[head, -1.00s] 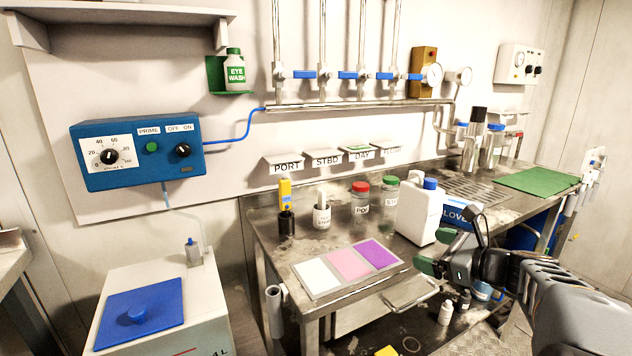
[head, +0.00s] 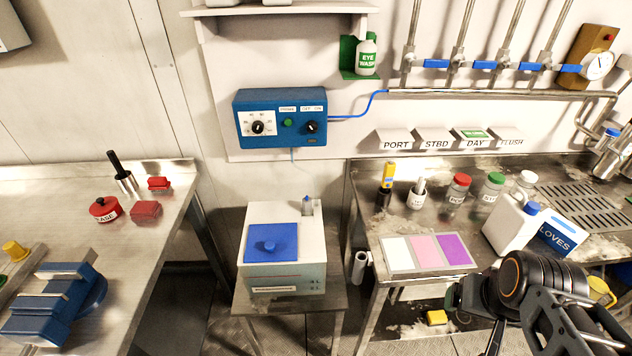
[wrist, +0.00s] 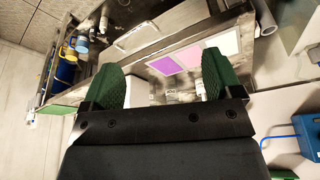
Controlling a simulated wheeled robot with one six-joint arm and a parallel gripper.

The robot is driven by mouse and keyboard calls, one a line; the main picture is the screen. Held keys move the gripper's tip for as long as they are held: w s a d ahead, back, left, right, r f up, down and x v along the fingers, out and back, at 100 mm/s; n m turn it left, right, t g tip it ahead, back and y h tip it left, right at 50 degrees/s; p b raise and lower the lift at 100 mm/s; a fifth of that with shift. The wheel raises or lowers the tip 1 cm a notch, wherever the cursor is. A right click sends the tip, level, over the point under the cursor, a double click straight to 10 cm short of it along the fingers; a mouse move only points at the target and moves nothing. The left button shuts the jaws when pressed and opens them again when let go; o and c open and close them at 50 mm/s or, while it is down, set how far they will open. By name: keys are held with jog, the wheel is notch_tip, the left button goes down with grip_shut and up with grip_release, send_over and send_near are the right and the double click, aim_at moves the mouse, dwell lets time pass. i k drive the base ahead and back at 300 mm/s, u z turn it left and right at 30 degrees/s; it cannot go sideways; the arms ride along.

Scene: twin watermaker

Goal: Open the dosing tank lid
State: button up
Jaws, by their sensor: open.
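The dosing tank (head: 287,279) is a pale box on a low metal stand between the two benches in the head view. My gripper (head: 470,297) is at the lower right, in front of the right bench, well to the right of the tank. In the wrist view my gripper's green fingers (wrist: 164,80) are wide apart with nothing held between them. The tank and its lid do not clearly show in the wrist view.
A blue pump controller (head: 281,118) hangs on the wall above the tank. The right bench (head: 360,200) holds bottles, a white jug (head: 509,230) and a colour card (head: 427,253). The left bench (head: 90,240) holds a blue vise (head: 55,300) and red items. Floor shows between the benches.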

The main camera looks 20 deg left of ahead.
aim_at(271, 242)
jog(key=z, duration=0.05)
jog(key=k, duration=0.5)
jog(key=u, duration=1.55)
jog(key=i, duration=0.35)
jog(key=z, duration=0.15)
jog(key=k, duration=0.6)
jog(key=z, duration=0.1)
jog(key=i, duration=1)
jog(key=u, duration=0.55)
